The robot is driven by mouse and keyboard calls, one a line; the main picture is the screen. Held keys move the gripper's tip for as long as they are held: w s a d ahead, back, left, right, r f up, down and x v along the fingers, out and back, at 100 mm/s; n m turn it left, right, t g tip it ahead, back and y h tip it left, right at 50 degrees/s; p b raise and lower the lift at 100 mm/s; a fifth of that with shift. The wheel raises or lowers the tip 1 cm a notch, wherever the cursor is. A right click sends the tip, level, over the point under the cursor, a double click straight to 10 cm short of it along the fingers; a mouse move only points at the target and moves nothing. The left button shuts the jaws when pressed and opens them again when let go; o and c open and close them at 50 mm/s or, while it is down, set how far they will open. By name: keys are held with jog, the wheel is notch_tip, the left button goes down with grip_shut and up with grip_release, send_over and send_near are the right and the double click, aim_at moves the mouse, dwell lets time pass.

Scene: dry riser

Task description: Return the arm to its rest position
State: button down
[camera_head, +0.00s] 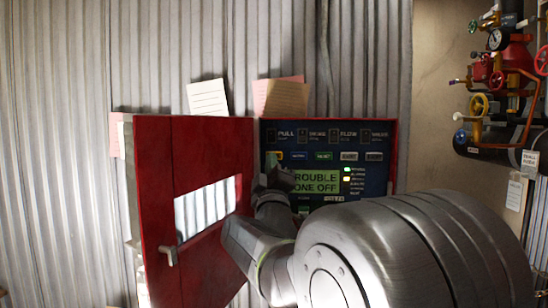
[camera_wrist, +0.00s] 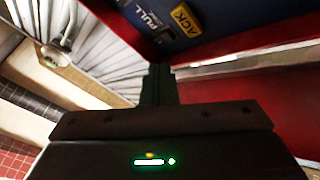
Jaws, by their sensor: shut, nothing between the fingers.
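My arm reaches from the lower right of the head view toward a blue alarm panel (camera_head: 375,180) in a red box on the corrugated wall. My gripper (camera_head: 276,178) is in front of the panel's left part, beside its lit green screen (camera_head: 318,182). In the wrist view my gripper (camera_wrist: 157,72) has its dark fingers together with nothing between them. The panel also shows in the wrist view (camera_wrist: 165,22), with a yellow ACK button. I cannot tell whether the fingertips touch the panel. My arm hides the panel's lower part.
The box's red door (camera_head: 205,135) stands open to the left, with a window and a handle (camera_head: 168,255). Paper notes (camera_head: 207,98) are on the wall above. Red pipework with valve wheels and a gauge (camera_head: 497,39) is at the right.

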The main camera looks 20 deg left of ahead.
jog(key=p, duration=0.1)
jog(key=w+p, duration=0.1)
jog(key=p, duration=0.1)
jog(key=shift+w+a+r, duration=0.25)
jog(key=shift+w+r, duration=0.05)
jog(key=shift+w, duration=0.1)
jog(key=shift+s+d+f+b, duration=0.15)
jog(key=shift+s+d, duration=0.1)
jog(key=shift+s, duration=0.65)
jog(key=shift+s+d+f+b, duration=0.1)
jog(key=shift+s+d+b, duration=0.15)
jog(key=shift+s, duration=0.7)
jog(key=shift+s+d+f+b, duration=0.1)
jog(key=shift+s+d, duration=0.15)
jog(key=shift+s, duration=0.65)
jog(key=shift+w, duration=0.15)
